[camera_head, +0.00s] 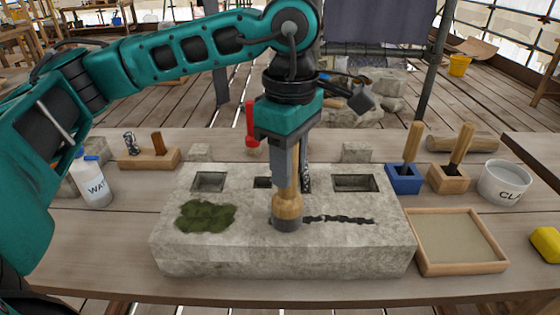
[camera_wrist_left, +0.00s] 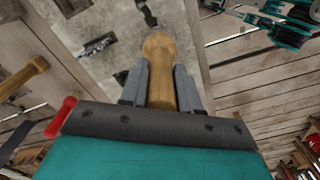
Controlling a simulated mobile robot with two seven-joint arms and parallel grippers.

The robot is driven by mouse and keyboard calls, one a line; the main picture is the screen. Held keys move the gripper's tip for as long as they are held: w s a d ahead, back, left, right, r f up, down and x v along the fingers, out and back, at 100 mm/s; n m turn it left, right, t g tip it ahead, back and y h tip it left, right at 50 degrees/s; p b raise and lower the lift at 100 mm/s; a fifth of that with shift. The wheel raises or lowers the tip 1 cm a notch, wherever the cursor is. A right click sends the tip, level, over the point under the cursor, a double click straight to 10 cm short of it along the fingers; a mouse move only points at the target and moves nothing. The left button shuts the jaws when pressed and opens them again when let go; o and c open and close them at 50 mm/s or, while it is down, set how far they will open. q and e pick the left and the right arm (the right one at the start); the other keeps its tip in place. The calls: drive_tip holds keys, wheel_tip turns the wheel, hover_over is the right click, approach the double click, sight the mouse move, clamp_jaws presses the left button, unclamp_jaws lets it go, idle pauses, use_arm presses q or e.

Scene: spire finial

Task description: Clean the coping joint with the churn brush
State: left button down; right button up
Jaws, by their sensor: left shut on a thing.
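The pale stone coping block (camera_head: 330,255) lies on the wooden bench, with a dark jagged joint line (camera_head: 345,219) on its top. My left gripper (camera_head: 287,180) points down over the block and is shut on the wooden handle of the churn brush (camera_head: 288,206). The brush stands upright, its dark lower end at the left end of the visible line; whether it touches the stone is hard to tell. In the left wrist view the handle (camera_wrist_left: 161,75) sits between the two grey fingers (camera_wrist_left: 161,88). My right gripper is not seen.
Green moss (camera_head: 205,216) and square recesses mark the block. A water bottle (camera_head: 94,183) stands left. To the right are a blue holder (camera_head: 404,180), a wooden holder (camera_head: 447,180), a white tub (camera_head: 504,183), a framed tray (camera_head: 460,268) and a yellow sponge (camera_head: 546,243).

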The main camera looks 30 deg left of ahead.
use_arm(q)
drive_tip(key=shift+w+d, duration=0.45)
drive_tip(key=shift+d, duration=0.25)
drive_tip(key=shift+w+d, duration=0.4)
drive_tip(key=shift+d, duration=0.3)
drive_tip(key=shift+w+d, duration=0.45)
drive_tip(key=shift+d, duration=0.25)
drive_tip(key=shift+w+d, duration=0.35)
drive_tip(key=shift+d, duration=0.3)
drive_tip(key=shift+w+d+f, duration=0.1)
drive_tip(key=shift+w+d, duration=0.3)
drive_tip(key=shift+d, duration=0.25)
drive_tip(key=shift+w+d, duration=0.35)
drive_tip(key=shift+d, duration=0.25)
drive_tip(key=shift+w+d+r, duration=0.1)
drive_tip(key=shift+w+d, duration=0.45)
drive_tip(key=shift+d, duration=0.3)
drive_tip(key=shift+w+d+r, duration=0.1)
drive_tip(key=shift+w+d, duration=0.4)
drive_tip(key=shift+d, duration=0.3)
drive_tip(key=shift+w+d, duration=0.55)
drive_tip(key=shift+d, duration=0.3)
